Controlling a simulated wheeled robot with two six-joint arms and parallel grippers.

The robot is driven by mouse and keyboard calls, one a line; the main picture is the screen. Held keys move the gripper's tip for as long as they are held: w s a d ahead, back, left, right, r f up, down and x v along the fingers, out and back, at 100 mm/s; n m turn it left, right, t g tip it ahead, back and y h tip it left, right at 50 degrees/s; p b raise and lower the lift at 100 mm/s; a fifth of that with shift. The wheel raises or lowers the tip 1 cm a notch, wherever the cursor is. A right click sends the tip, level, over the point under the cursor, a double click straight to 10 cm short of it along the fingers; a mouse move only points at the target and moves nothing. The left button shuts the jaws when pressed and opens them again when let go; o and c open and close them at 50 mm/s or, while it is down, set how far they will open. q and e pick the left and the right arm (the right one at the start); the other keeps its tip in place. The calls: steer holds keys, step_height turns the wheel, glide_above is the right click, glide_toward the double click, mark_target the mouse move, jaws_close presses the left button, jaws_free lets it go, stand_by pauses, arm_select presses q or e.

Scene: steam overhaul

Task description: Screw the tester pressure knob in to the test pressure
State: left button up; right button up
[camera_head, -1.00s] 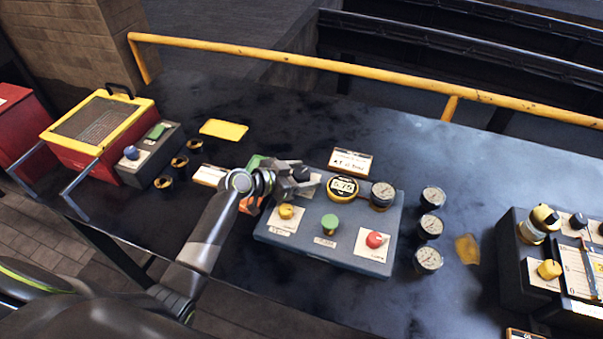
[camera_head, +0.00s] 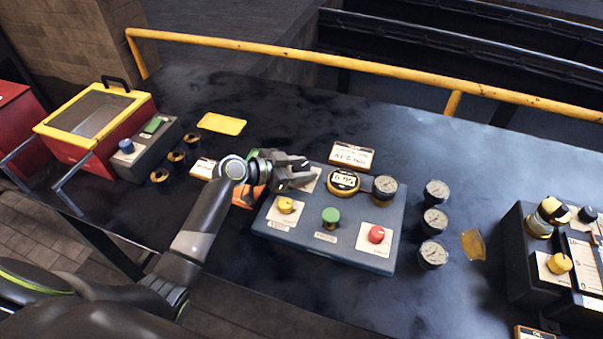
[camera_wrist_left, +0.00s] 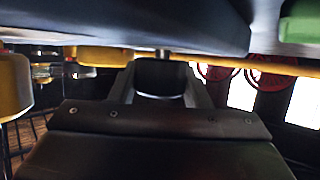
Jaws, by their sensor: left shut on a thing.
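The tester (camera_head: 345,252) is a grey-blue box on the dark bench. Its top carries a yellow knob (camera_head: 286,204), a green knob (camera_head: 330,216) and a red knob (camera_head: 376,234). A round yellow-rimmed digital gauge (camera_head: 343,181) and a dial gauge (camera_head: 385,187) stand at its back edge. My left gripper (camera_head: 300,174) is at the tester's back left corner, shut on the dark pressure knob and mostly hiding it in the head view. In the left wrist view, the dark knob (camera_wrist_left: 160,80) sits between the fingers. My right gripper is not in view.
A paper card (camera_head: 352,156) lies behind the tester. Several loose dial gauges (camera_head: 434,220) stand to its right. A second control box (camera_head: 515,262) is at far right and a red-yellow case (camera_head: 120,125) at left. A yellow rail (camera_head: 330,68) runs along the back.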

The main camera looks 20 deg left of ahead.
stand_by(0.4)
arm_select(q)
steer(key=o, duration=1)
steer(key=b+v, duration=0.3)
steer(key=v, duration=1.4)
steer(key=shift+a+b, duration=0.35)
steer(key=shift+b, duration=0.05)
steer(key=shift+r, duration=0.15)
